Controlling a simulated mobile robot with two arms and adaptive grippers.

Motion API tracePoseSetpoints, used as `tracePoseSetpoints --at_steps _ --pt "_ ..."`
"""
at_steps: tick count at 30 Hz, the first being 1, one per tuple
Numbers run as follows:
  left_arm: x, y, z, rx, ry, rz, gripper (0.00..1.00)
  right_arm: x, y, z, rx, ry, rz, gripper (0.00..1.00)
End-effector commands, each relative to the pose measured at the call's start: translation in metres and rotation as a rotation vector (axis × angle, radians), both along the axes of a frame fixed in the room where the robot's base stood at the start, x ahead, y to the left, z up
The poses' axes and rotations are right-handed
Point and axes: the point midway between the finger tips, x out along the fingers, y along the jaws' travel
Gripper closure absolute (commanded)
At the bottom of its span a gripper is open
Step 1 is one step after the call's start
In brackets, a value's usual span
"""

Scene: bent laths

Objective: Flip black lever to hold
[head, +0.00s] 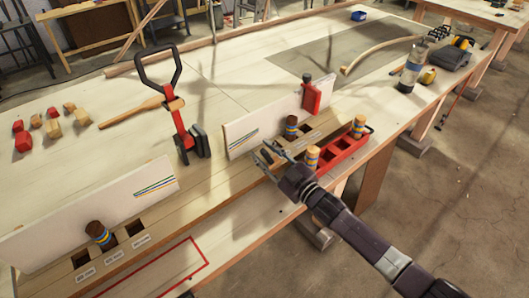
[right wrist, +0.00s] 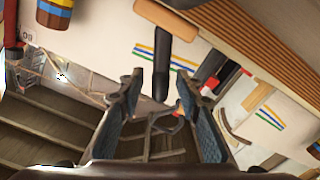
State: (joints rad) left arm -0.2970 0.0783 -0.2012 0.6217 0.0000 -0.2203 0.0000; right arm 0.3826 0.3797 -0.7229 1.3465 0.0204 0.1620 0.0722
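A tall lever-like device stands on the bench in the head view. It has a black looped handle (head: 160,68), a red shaft (head: 178,118), a wooden crosspiece and a black base (head: 193,147). My right gripper (head: 267,153) is open and empty, to the right of this device and low in front of a white striped board. In the right wrist view its two fingers stand apart, with a black bar (right wrist: 161,70) seen beyond and between them, below a wooden piece (right wrist: 168,17). I cannot tell whether they touch the bar. My left gripper is not in view.
White striped boards (head: 105,208) stand along a wooden rail with slots, banded pegs and illegible labels. A red holder (head: 340,155) with pegs is beside my right gripper. A red block with a black top (head: 318,95) stands behind. Small blocks lie at the left.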

Motion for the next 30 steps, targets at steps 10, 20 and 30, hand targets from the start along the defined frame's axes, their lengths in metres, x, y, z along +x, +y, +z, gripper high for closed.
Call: tracePoseSetpoints --at_steps 10,20,30 --pt "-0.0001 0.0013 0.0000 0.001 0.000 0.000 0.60 -0.0003 -0.0001 -0.0003 0.000 0.000 0.000 0.99" --pt "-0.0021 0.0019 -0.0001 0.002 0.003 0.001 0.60 -0.0005 -0.0001 -0.0004 0.000 0.001 0.000 1.00" --pt "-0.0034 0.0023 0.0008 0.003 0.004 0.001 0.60 0.0025 -0.0044 0.0018 0.067 0.050 0.001 1.00"
